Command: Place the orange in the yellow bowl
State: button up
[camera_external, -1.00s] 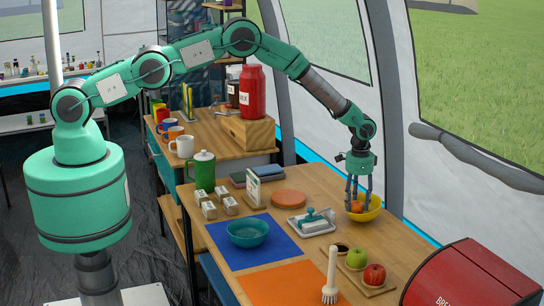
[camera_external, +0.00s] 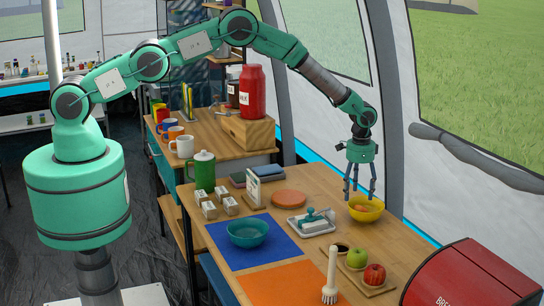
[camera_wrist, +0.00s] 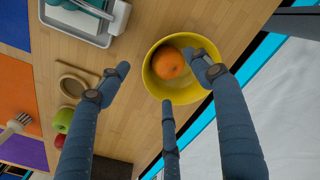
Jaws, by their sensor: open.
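The yellow bowl (camera_external: 366,214) stands on the wooden table near its right edge, by the tent wall. The orange (camera_external: 362,208) lies inside the bowl. In the wrist view the orange (camera_wrist: 168,63) rests against the inner side of the yellow bowl (camera_wrist: 180,93). My gripper (camera_external: 360,196) is above the bowl with its fingers spread open and empty. In the wrist view the fingers of my gripper (camera_wrist: 165,85) are apart, and one overlaps the bowl's rim in the picture.
A butter dish (camera_external: 312,222) stands left of the bowl. A green apple (camera_external: 357,256) and a red apple (camera_external: 374,275) sit on a wooden board in front. A teal bowl (camera_external: 248,233) is on the blue mat (camera_external: 225,240). A red bread box (camera_external: 470,275) stands at front right.

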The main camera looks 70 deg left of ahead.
aim_at(356, 207)
notch_tip(356, 207, up, 9)
dwell(0.4)
dwell(0.8)
